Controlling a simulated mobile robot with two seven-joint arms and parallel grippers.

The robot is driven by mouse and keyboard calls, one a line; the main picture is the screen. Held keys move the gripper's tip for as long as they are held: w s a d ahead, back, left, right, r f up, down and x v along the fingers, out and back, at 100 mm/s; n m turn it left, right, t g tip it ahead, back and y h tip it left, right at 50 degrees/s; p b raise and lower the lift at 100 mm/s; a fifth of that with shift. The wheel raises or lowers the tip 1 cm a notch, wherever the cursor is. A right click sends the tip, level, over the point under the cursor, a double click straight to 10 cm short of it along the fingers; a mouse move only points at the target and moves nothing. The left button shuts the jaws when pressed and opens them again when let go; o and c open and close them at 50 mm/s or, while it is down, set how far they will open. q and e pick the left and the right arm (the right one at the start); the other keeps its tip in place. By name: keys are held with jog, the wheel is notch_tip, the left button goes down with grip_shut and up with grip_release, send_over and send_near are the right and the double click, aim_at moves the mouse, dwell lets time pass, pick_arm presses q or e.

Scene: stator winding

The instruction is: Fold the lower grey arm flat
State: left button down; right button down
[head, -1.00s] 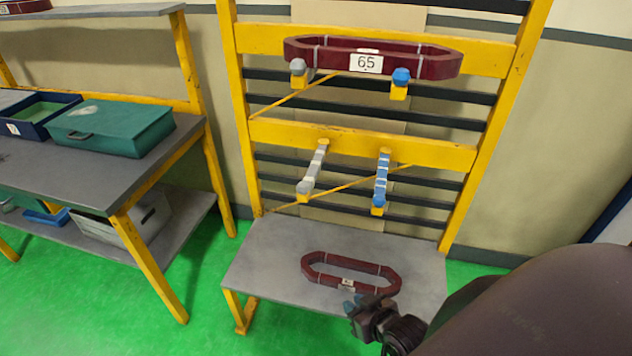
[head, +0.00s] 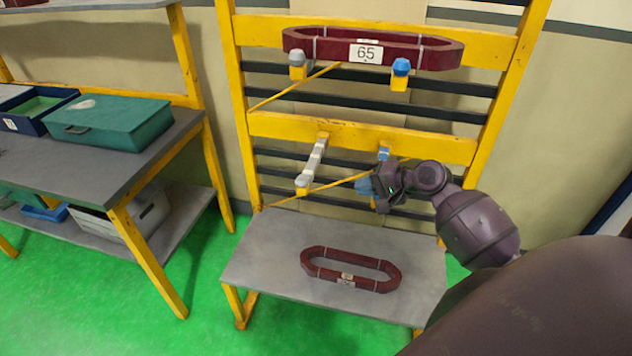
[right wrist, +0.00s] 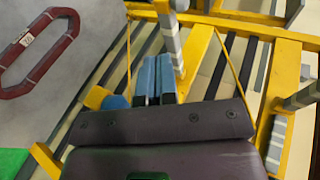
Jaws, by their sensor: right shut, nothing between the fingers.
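The lower grey arm (head: 312,165) sticks out from the yellow lower crossbar in the head view, its capped tip toward me. In the right wrist view the grey arm (right wrist: 169,42) shows just beyond the fingertips. My right gripper (head: 366,186) is shut and empty, to the right of the grey arm and apart from it in the head view. Its blue fingers also show in the right wrist view (right wrist: 153,76). The lower blue arm (head: 384,153) is mostly hidden behind the gripper. My left gripper is not in view.
A dark red coil labelled 65 (head: 430,53) rests on the upper arms. Another red coil (head: 350,283) lies on the grey bench (head: 270,250) below. A workbench (head: 90,172) with a green case (head: 110,122) stands at the left.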

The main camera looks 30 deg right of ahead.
aim_at(308, 182)
jog(key=shift+w+d+r, duration=0.2)
jog(key=shift+w+r, duration=0.05)
jog(key=shift+r, duration=0.5)
jog(key=x, duration=0.9)
jog(key=r+x, duration=0.1)
jog(key=x, duration=0.4)
jog(key=shift+w+a+r+p, duration=0.15)
jog(key=shift+w+a+p, duration=0.1)
jog(key=shift+p, duration=0.1)
jog(key=shift+w+a, duration=0.1)
